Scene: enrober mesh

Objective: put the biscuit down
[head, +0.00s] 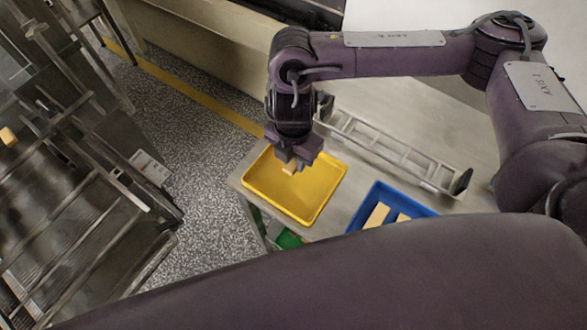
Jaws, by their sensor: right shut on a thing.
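My right gripper (290,168) is above the yellow tray (318,203), pointing down. It is shut on a small tan biscuit (289,169), whose lower part shows below the fingers. I cannot tell whether the biscuit touches the tray floor. The rest of the yellow tray looks empty. A blue tray (425,211) to the right holds pale tan biscuits (377,215), partly hidden by my own arm. Another tan biscuit (8,136) lies on the metal mesh machine (60,215) at the left edge. My left gripper is not in view.
A grey metal rack (390,150) stands on the table behind the trays. Something green (290,238) shows below the yellow tray's near edge. Speckled floor (200,180) lies between the machine and the table, with a yellow line (185,88) across it.

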